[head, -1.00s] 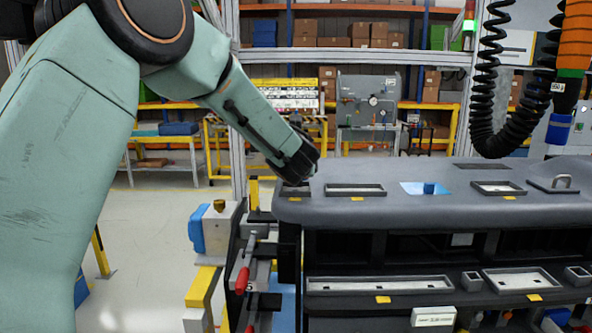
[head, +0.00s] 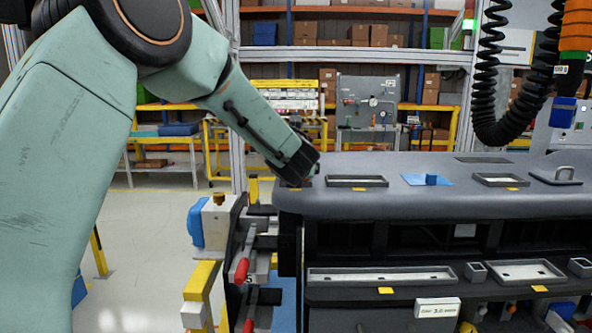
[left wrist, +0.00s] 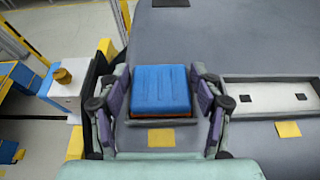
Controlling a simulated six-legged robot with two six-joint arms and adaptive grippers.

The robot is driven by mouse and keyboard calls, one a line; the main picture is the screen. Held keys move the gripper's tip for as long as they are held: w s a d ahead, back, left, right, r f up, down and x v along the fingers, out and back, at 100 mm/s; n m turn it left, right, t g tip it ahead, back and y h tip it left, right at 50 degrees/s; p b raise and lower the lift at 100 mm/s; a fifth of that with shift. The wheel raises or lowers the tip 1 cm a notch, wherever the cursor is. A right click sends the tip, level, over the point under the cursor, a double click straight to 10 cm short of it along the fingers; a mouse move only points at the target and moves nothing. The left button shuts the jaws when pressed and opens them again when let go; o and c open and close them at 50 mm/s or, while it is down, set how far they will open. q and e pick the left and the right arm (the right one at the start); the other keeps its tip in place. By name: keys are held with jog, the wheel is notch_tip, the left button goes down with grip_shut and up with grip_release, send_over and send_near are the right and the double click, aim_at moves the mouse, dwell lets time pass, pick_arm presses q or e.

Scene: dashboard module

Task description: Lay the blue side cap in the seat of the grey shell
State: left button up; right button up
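The grey shell (head: 440,200) is the long dark-grey body at the right of the head view. The blue side cap (left wrist: 160,90) shows in the left wrist view over a rimmed seat (left wrist: 160,120) at the shell's left end. In the head view the left gripper (head: 297,173) points down at that end of the shell and hides the cap. I cannot tell whether the cap's underside rests on the seat floor. My right gripper is not in view.
Rimmed recesses (head: 356,182) and a small blue piece on a light-blue patch (head: 430,180) lie along the shell top. A metal handle (head: 563,173) stands at its right. A fixture with red-handled clamps (head: 242,270) stands just left of the shell.

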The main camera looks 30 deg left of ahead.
pick_arm(q)
jog(key=shift+o, duration=1.2)
jog(key=shift+f, duration=0.1)
jog(key=shift+s+d+r, duration=0.25)
jog(key=shift+s+r, duration=0.05)
jog(key=v, duration=1.1)
jog(key=shift+s+f, duration=0.1)
